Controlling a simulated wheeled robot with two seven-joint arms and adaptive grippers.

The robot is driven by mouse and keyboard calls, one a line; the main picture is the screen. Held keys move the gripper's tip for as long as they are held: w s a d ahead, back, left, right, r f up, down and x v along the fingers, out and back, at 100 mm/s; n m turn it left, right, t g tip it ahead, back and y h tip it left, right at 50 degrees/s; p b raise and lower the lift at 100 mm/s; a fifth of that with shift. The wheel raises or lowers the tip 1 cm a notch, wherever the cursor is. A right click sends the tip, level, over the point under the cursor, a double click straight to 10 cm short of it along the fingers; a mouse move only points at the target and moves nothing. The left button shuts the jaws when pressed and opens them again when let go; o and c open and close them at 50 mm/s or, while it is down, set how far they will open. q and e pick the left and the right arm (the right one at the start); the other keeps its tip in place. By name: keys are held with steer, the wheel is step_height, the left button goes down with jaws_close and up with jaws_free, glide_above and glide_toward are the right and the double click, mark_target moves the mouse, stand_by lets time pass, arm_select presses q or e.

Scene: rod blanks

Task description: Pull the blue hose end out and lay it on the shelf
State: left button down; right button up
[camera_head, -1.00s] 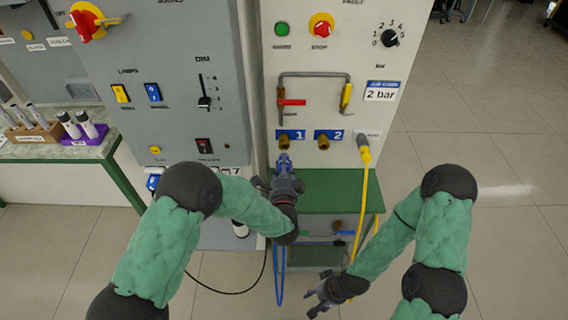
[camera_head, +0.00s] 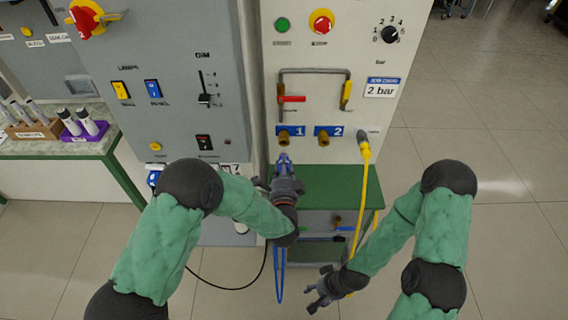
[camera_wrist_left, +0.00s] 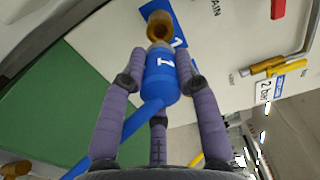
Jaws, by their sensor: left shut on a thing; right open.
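The blue hose end (camera_wrist_left: 160,78), marked 1, is between the fingers of my left gripper (camera_head: 284,168), which is shut on it. It points at brass port 1 (camera_head: 284,142). In the left wrist view the port's dark mouth (camera_wrist_left: 158,32) shows just beyond the hose end, which looks out of the port and close to it. The blue hose (camera_head: 280,275) hangs down below the gripper. The green shelf (camera_head: 335,185) lies under the panel, below and right of the left gripper. My right gripper (camera_head: 318,298) is open and empty, low in front of the cabinet.
Brass port 2 (camera_head: 324,142) is empty. Red (camera_head: 292,99) and yellow (camera_head: 346,92) valve handles sit above the ports. The visible shelf top is clear.

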arm_select(q)
steer(key=shift+s+d+p, duration=0.1)
steer(key=shift+s+p, duration=0.4)
steer(key=shift+s, duration=2.2)
arm_select(e)
steer(key=shift+r, duration=0.55)
